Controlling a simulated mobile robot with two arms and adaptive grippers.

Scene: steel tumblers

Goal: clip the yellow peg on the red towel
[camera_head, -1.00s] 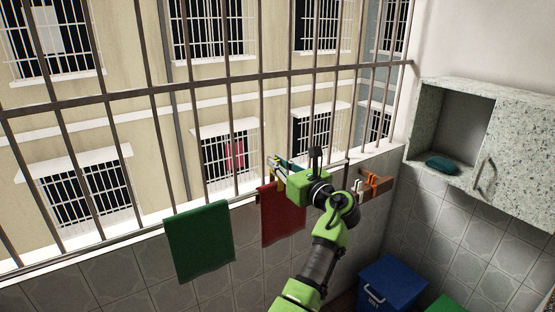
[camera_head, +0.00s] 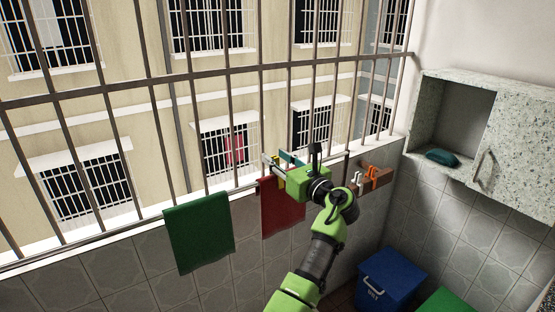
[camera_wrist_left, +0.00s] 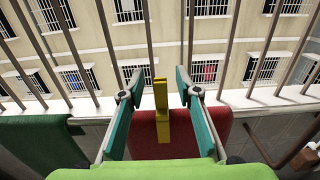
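The red towel (camera_head: 281,207) hangs over the rail below the window bars. In the left wrist view the red towel (camera_wrist_left: 180,135) hangs straight ahead. The yellow peg (camera_wrist_left: 161,112) stands upright at the towel's top edge, its lower part in front of the red cloth. It shows small in the head view (camera_head: 279,179). My left gripper (camera_head: 279,160) is at the top of the red towel. In the left wrist view my left gripper (camera_wrist_left: 157,80) has its teal fingers spread on both sides of the peg, with gaps. My right gripper is not in view.
A green towel (camera_head: 199,234) hangs left of the red one. White pegs (camera_head: 356,178) and orange pegs (camera_head: 376,177) sit on a brown holder (camera_head: 378,190) at the right. Window bars (camera_head: 233,120) stand behind the towels. A blue bin (camera_head: 393,280) is below.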

